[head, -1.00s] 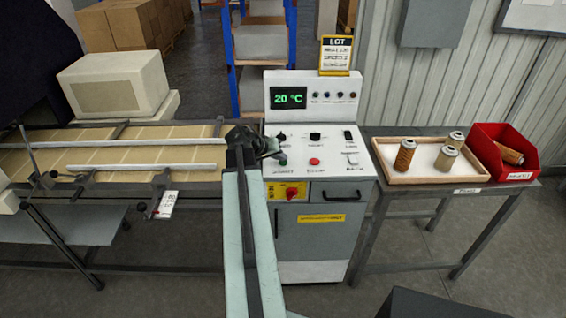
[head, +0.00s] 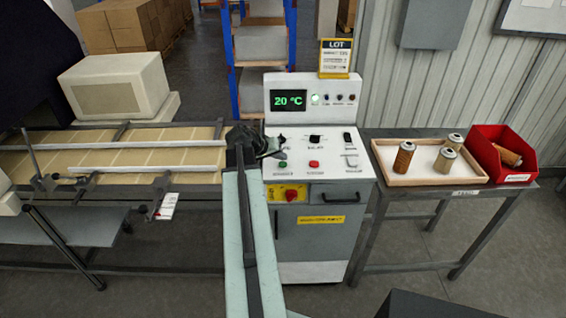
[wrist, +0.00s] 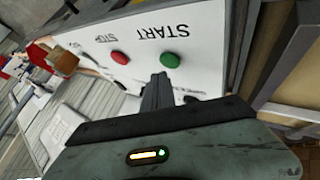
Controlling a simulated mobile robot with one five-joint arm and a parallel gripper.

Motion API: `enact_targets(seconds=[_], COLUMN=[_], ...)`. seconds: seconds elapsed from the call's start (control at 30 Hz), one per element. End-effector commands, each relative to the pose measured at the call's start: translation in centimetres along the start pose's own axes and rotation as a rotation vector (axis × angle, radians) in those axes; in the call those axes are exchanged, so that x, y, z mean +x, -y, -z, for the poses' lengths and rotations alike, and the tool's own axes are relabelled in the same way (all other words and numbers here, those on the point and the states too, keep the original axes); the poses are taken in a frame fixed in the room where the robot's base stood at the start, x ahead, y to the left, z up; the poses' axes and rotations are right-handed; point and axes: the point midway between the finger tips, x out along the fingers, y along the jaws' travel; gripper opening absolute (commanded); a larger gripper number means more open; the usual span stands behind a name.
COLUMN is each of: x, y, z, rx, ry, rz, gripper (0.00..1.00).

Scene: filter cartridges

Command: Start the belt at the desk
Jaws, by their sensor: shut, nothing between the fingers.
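The control desk (head: 318,240) stands in the middle of the head view, with a display reading 20 °C and a row of small lamps. In the wrist view the green button (wrist: 170,60) sits by the word START and the red button (wrist: 120,57) by STOP. My gripper (head: 268,146) is shut and empty over the panel's left part. Its fingertips (wrist: 158,76) show close beside the green button; I cannot tell if they touch it. The belt (head: 110,155) lies at left.
At right a table holds a wooden tray (head: 430,182) with several filter cartridges and a red bin (head: 500,145). A yellow plate with a red knob (head: 291,195) is on the desk front. Guide rails (head: 150,145) run along the belt.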

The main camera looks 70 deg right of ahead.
Motion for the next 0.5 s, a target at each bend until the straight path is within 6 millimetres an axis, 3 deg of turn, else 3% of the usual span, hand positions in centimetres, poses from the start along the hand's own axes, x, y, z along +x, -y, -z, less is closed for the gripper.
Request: enact_targets(seconds=[0.23,0.5], x=[-0.3,-2.3], y=[-0.2,-1.6], z=[0.2,1.7], rx=[0.0,0.0], ry=[0.0,0.0], rz=[0.0,0.0], gripper=[0.0,0.0])
